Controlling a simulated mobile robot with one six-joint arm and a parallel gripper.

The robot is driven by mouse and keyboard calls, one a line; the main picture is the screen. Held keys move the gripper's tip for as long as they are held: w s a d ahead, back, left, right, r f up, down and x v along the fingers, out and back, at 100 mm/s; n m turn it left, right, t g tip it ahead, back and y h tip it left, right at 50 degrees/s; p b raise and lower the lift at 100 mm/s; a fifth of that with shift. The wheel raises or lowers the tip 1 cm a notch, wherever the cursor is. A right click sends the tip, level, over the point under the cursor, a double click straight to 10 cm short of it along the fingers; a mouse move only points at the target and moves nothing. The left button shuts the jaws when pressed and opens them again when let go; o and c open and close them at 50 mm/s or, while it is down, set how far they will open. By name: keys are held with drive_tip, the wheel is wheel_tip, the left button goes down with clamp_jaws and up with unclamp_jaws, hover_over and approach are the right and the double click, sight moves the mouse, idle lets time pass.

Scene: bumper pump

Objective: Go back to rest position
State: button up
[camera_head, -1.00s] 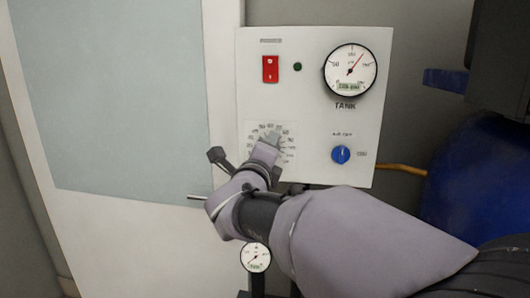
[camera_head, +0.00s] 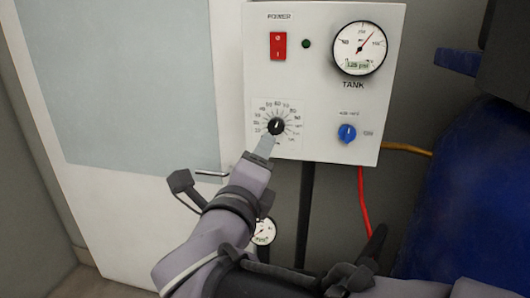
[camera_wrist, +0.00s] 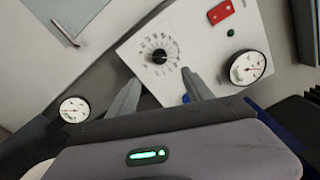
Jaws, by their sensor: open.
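My gripper (camera_head: 266,146) is in front of the lower left of the white control panel (camera_head: 330,100), just below the black dial knob (camera_head: 276,126). In the wrist view my gripper (camera_wrist: 158,92) has its two grey fingers spread with nothing between them. The knob (camera_wrist: 160,56) shows clear beyond the fingertips, with its printed number scale around it. My arm comes up from the bottom of the head view.
The panel carries a red power switch (camera_head: 278,46), a tank gauge (camera_head: 359,48) and a blue knob (camera_head: 347,133). A small gauge (camera_head: 263,231) sits below. A door with a handle (camera_head: 211,174) is at left, a blue tank (camera_head: 470,200) at right. A red hose (camera_head: 364,200) hangs below.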

drive_tip(key=shift+s+a, duration=0.15)
drive_tip(key=shift+s, duration=0.7)
drive_tip(key=shift+w, duration=0.1)
drive_tip(key=s+d+f+n+g+y, duration=0.2)
drive_tip(key=s+d+f+n+g, duration=0.4)
drive_tip(key=s+f+n, duration=0.3)
drive_tip(key=s+d+f+n+g+y, duration=0.3)
drive_tip(key=s+d+f+n+g, duration=0.2)
drive_tip(key=s+f+n, duration=0.4)
drive_tip(key=shift+s+d+f+n+g, duration=0.25)
drive_tip(key=shift+s+d+n+g, duration=0.15)
drive_tip(key=shift+s+d+n, duration=0.6)
drive_tip(key=shift+w+a, duration=0.15)
drive_tip(key=shift+a, duration=0.2)
